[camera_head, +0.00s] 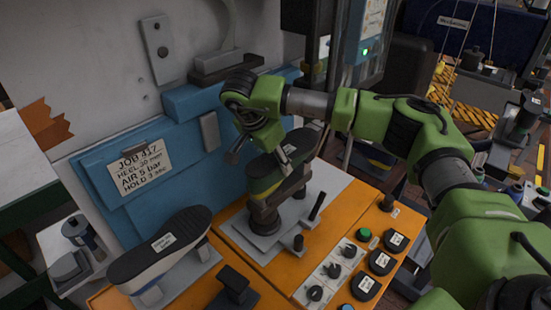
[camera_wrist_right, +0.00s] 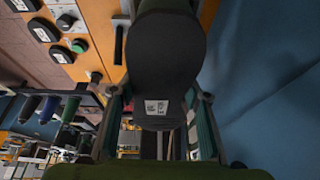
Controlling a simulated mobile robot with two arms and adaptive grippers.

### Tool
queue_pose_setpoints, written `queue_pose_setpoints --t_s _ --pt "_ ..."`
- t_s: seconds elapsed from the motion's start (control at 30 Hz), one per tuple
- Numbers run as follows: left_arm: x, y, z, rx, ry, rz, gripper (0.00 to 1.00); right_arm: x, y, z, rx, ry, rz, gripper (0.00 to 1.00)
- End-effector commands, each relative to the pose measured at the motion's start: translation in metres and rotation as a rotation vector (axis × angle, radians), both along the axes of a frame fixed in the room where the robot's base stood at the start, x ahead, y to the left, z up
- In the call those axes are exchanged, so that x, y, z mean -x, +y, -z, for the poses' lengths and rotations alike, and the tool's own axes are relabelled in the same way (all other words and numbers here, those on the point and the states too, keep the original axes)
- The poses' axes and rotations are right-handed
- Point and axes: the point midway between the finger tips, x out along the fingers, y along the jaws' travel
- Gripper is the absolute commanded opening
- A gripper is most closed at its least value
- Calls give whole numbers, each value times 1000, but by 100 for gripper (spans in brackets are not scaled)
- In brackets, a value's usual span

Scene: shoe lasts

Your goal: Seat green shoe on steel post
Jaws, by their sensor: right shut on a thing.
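The green shoe (camera_head: 265,176) is sole-up in the head view, with a dark sole and a small white label. My right gripper (camera_wrist_right: 158,120) is shut on it; in the wrist view its fingers lie on either side of the labelled end of the sole (camera_wrist_right: 165,60). In the head view the shoe is directly above the steel post, whose round dark lower part (camera_head: 263,217) stands on a light metal plate. The shoe hides the top of the post, so I cannot tell whether it rests fully on it. My left gripper is not in view.
A second sole-up shoe (camera_head: 160,247) with a white label sits on a stand at front left. Two short dark pegs (camera_head: 317,206) rise beside the post. Buttons and knobs (camera_head: 365,287) line the orange bench's right side. A blue panel (camera_head: 150,170) stands close behind.

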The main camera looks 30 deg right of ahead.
Motion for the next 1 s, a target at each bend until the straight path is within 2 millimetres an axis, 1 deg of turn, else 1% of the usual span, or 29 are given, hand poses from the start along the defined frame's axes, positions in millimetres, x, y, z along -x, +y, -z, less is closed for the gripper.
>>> queue_pose_setpoints --t_s 0.97,1.0 --pt "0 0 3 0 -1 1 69 -1 0 2 0 -4 1 0" --pt "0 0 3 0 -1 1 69 -1 0 2 0 -4 1 51"
